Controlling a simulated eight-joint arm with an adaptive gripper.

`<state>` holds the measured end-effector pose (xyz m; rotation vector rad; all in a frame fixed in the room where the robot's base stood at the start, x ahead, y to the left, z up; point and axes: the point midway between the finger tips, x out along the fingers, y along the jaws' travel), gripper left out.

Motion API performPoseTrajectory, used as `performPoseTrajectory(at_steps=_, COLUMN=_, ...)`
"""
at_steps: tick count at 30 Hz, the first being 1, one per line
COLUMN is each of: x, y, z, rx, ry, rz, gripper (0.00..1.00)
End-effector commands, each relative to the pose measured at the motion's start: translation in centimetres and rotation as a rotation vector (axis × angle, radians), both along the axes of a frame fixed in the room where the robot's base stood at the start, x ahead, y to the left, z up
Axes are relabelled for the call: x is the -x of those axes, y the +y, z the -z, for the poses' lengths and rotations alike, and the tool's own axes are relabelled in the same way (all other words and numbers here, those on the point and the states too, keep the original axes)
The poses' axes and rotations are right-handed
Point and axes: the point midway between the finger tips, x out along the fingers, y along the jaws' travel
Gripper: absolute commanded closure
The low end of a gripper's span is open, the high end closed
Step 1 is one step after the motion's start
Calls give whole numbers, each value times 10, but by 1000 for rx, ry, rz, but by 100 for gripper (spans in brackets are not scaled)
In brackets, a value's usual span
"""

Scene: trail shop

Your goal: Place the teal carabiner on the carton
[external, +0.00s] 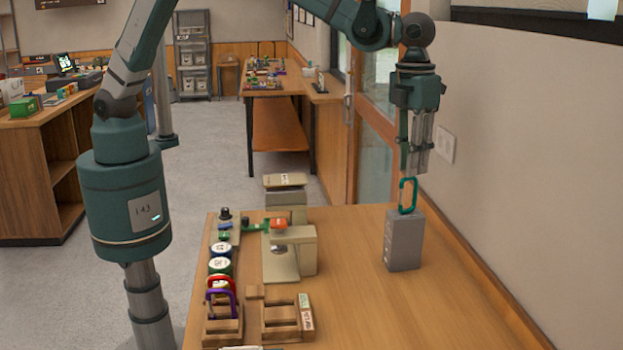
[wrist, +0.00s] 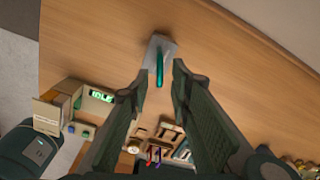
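The teal carabiner (external: 408,196) appears to stand upright on top of the grey carton (external: 403,243), at the right side of the table. In the wrist view the carabiner (wrist: 160,68) shows edge-on as a teal strip over the pale carton top (wrist: 153,50). My gripper (external: 416,172) points down just above the carabiner. In the wrist view its fingers (wrist: 160,72) are spread, with visible gaps on both sides of the carabiner. The gripper looks open and empty. The carabiner's exact contact with the carton top is hard to make out.
A wooden rack (external: 285,318) with red and purple carabiners (external: 221,290) stands at the front left. Behind it are round tins (external: 220,266) and a beige device (external: 281,262). The wooden table (external: 365,310) is clear around the carton. A wall runs along the right edge.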

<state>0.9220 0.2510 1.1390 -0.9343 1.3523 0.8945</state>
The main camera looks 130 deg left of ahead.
Motion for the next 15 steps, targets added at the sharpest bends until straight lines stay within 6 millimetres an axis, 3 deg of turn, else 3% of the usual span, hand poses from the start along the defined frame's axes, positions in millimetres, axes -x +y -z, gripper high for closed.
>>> performPoseTrajectory(at_steps=9, x=1, y=1, z=-52, rx=0, ry=0, rz=0, gripper=79)
performPoseTrajectory(at_steps=15, x=2, y=1, z=-73, rx=0, ry=0, rz=0, gripper=79)
